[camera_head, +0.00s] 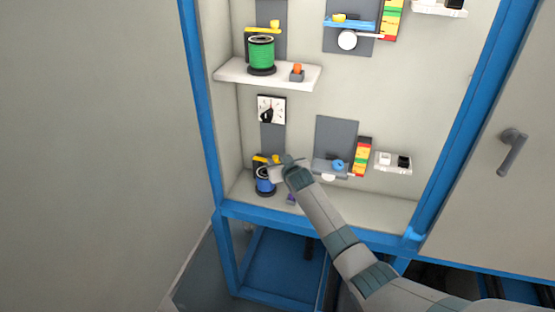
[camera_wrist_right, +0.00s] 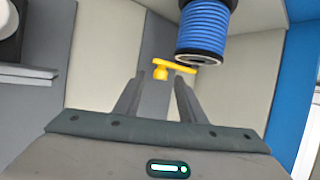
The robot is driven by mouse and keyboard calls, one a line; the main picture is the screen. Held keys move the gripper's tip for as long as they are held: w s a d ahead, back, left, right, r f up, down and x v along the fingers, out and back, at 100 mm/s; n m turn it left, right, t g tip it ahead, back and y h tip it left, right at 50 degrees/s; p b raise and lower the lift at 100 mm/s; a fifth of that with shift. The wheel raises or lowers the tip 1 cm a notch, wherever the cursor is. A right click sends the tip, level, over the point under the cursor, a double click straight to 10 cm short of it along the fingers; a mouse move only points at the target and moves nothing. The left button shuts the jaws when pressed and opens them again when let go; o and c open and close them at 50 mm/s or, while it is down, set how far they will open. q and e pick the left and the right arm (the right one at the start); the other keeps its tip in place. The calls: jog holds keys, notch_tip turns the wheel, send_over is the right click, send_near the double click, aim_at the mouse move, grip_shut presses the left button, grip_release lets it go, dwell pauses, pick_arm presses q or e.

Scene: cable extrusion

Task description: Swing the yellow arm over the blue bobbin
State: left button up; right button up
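The blue bobbin (camera_head: 265,184) stands at the lower left of the cabinet; in the right wrist view it shows large at the top (camera_wrist_right: 205,28). The yellow arm (camera_head: 262,159) is by the bobbin's upper end in the head view. In the wrist view the yellow arm (camera_wrist_right: 178,66) reaches close to the bobbin's dark end; whether they touch is unclear. My right gripper (camera_head: 276,170) is beside the bobbin. In the wrist view its two fingers (camera_wrist_right: 159,88) are apart and empty, pointing toward the yellow arm's knob. My left gripper is out of view.
Above is a white shelf (camera_head: 235,73) with a green bobbin (camera_head: 261,54) and an orange button (camera_head: 297,69). A grey panel (camera_head: 335,135) stands to the right. Blue frame posts (camera_head: 203,105) edge the cabinet.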

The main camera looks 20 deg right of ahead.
jog(key=shift+w+f, duration=0.25)
jog(key=shift+w, duration=0.35)
jog(key=shift+c, duration=0.3)
grip_shut()
